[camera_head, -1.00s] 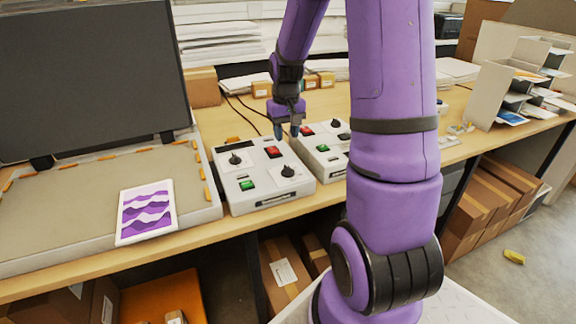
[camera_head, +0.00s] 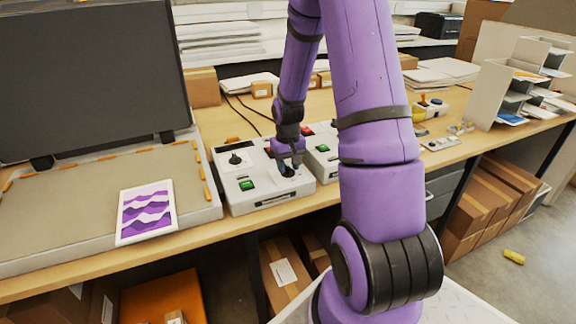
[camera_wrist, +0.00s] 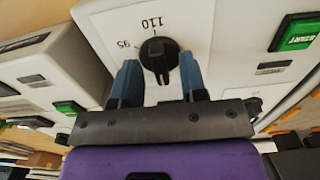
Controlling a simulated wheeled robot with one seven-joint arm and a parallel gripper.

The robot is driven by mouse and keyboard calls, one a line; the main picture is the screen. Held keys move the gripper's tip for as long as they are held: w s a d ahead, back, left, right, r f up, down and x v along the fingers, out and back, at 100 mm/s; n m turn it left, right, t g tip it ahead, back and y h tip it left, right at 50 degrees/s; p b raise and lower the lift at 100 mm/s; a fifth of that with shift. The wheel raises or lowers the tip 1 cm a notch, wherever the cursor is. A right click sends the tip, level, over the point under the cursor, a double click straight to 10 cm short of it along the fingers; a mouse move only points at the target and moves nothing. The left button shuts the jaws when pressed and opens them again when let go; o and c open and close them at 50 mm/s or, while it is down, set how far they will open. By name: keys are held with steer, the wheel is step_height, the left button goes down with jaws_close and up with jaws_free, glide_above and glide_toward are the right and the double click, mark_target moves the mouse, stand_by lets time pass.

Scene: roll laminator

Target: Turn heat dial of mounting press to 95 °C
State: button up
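The black heat dial (camera_wrist: 158,62) sits on a pale control box (camera_wrist: 205,22). The marks 110 and 95 show upside down beside it in the wrist view. The dial's ridge points roughly toward 110. My gripper (camera_wrist: 160,76) has its two blue-grey fingers open, one on each side of the dial; whether they touch it I cannot tell. In the head view my gripper (camera_head: 288,166) is over the front right dial of the left control box (camera_head: 238,202), mostly hiding it. That box stands beside the large press bed (camera_head: 75,218) with its dark lid (camera_head: 90,80) raised.
A green START button (camera_wrist: 297,32) is on the same box. A second dial (camera_head: 235,159) stands at its back left. Another control box (camera_head: 322,166) is close on the right. A purple patterned print (camera_head: 147,210) lies on the press bed.

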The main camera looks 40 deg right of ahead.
steer(key=shift+f, duration=0.15)
steer(key=shift+c, duration=0.2)
jaws_close()
steer(key=shift+m, duration=0.3)
steer(key=m, duration=0.9)
steer(key=shift+m, duration=0.4)
steer(key=m, duration=1.3)
steer(key=shift+m, duration=0.3)
